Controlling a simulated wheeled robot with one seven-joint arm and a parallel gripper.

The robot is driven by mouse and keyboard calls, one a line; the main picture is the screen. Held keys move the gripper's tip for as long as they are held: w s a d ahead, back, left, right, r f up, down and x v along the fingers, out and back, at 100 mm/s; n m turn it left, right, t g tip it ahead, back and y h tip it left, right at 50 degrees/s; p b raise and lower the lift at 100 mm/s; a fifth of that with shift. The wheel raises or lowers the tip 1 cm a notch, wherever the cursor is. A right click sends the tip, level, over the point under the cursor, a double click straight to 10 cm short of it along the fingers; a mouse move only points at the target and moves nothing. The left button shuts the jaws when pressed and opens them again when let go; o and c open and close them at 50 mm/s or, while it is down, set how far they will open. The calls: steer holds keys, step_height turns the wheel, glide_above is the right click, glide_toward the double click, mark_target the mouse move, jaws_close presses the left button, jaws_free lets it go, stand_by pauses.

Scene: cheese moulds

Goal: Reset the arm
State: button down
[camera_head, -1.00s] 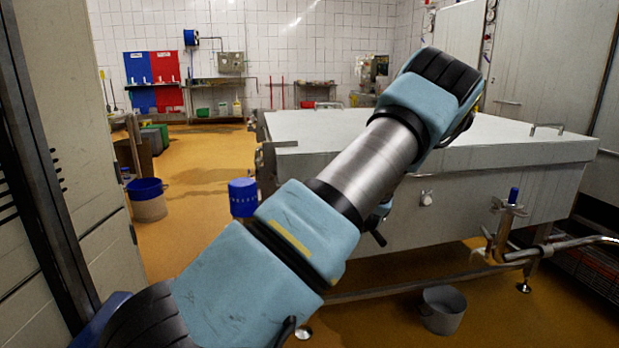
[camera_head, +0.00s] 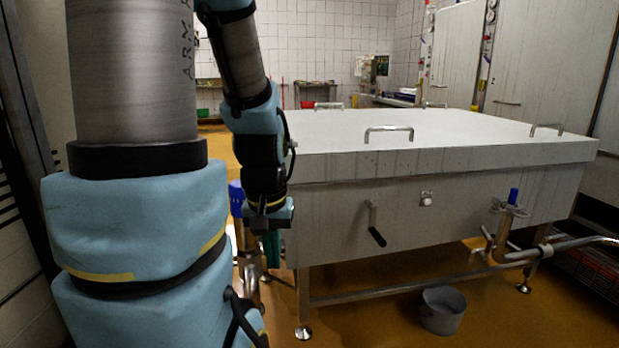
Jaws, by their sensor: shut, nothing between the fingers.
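My arm stands at the left of the head view, its thick blue and grey links close to the camera. The forearm comes down behind them to my gripper (camera_head: 271,258), which points downward beside the left front corner of the large steel vat (camera_head: 450,165). The gripper is small and dark in the picture; its fingers are shut with nothing held. I cannot tell how close it is to the vat's side.
The vat has a flat lid with several handles and a black-gripped lever (camera_head: 374,227) on its front. The floor in front of the vat is otherwise clear.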

step_height(320, 180, up, 14)
steer(key=p, duration=1.2)
steer(key=shift+w+p, duration=0.3)
steer(key=shift+p, duration=0.1)
steer(key=shift+d, duration=0.1)
stand_by(2.6)
